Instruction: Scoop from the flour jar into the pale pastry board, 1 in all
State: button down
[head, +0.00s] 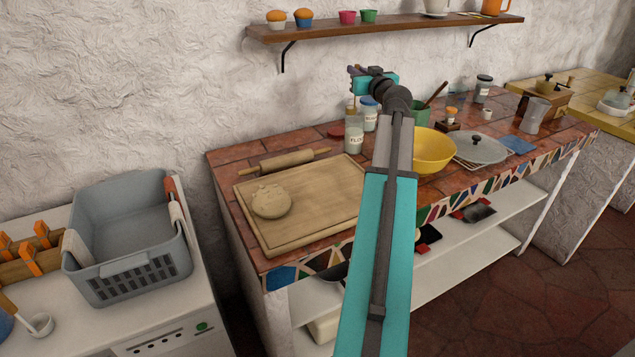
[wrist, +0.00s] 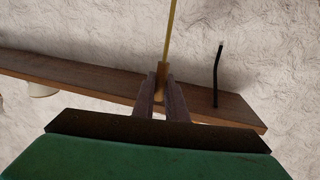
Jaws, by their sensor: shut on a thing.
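The glass flour jar (head: 354,142) stands on the tiled counter behind the pale pastry board (head: 325,185), its label partly readable. The board carries a round lump of dough (head: 271,202) and a rolling pin (head: 292,161) lies along its back edge. My gripper (head: 355,76) is raised above the jar area, near the wall. In the wrist view my gripper (wrist: 160,98) is shut on the brown grip of a thin brass-coloured handle (wrist: 172,32). The handle's far end runs out of that view, so I cannot see a scoop bowl or any flour.
A blue-lidded jar (head: 370,118) stands close beside the flour jar. A yellow bowl (head: 433,151) and a lidded pan (head: 480,149) are to the right. A wall shelf (head: 390,28) is above my gripper. A grey basket (head: 130,240) is at left.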

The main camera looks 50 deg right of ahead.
jog(key=s+a+f+n+y+b, duration=0.1)
jog(key=s+a+f+y+b, duration=0.1)
jog(key=a+b, duration=0.6)
jog(key=s+a+f+n+t+y+b, duration=0.1)
jog(key=s+a+f+n+y+b, duration=0.1)
jog(key=a+b, duration=0.6)
jog(key=s+a+f+n+t+y+b, duration=0.1)
jog(key=s+a+b, duration=0.5)
jog(key=a, duration=0.9)
jog(key=f+n+y+b, duration=0.1)
jog(key=y+b, duration=0.1)
jog(key=shift+a+y+b, duration=0.15)
jog(key=shift+y+b, duration=0.25)
